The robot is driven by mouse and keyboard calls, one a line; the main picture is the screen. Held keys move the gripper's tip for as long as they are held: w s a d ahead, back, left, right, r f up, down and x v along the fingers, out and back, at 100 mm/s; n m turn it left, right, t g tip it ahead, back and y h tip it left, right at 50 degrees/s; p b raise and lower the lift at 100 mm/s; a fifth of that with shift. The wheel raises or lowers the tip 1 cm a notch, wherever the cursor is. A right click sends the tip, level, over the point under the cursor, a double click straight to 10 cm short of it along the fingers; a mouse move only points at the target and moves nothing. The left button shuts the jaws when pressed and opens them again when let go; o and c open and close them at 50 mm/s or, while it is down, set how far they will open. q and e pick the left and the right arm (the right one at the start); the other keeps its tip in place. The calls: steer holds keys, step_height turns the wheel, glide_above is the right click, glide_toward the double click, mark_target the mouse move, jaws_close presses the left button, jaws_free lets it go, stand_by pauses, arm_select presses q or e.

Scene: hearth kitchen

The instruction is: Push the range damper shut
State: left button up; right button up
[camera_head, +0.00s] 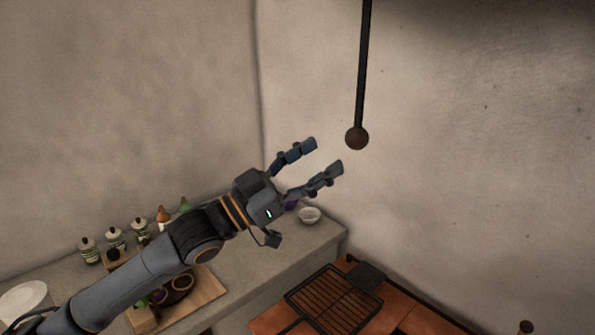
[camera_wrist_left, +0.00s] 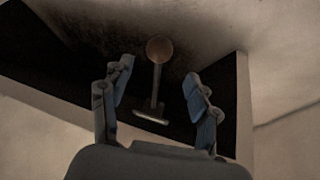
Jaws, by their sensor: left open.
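The range damper shows as a dark rod (camera_head: 363,70) that hangs from the top of the head view and ends in a round brown knob (camera_head: 357,138). In the left wrist view the knob (camera_wrist_left: 159,49) appears between and beyond the fingertips, with its rod (camera_wrist_left: 155,90) running to a pale crosspiece (camera_wrist_left: 150,117). My left gripper (camera_head: 328,155) is open and empty, just left of and a little below the knob in the head view. A gap shows between the fingers and the knob. The damper's upper end is out of the head view. My right gripper is not in view.
A grill rack (camera_head: 333,300) lies on the orange-brown tiled top at the lower right. Bare wall (camera_head: 480,150) stands right of the knob.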

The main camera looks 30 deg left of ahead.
arm_select(q)
steer(key=shift+v, duration=1.8)
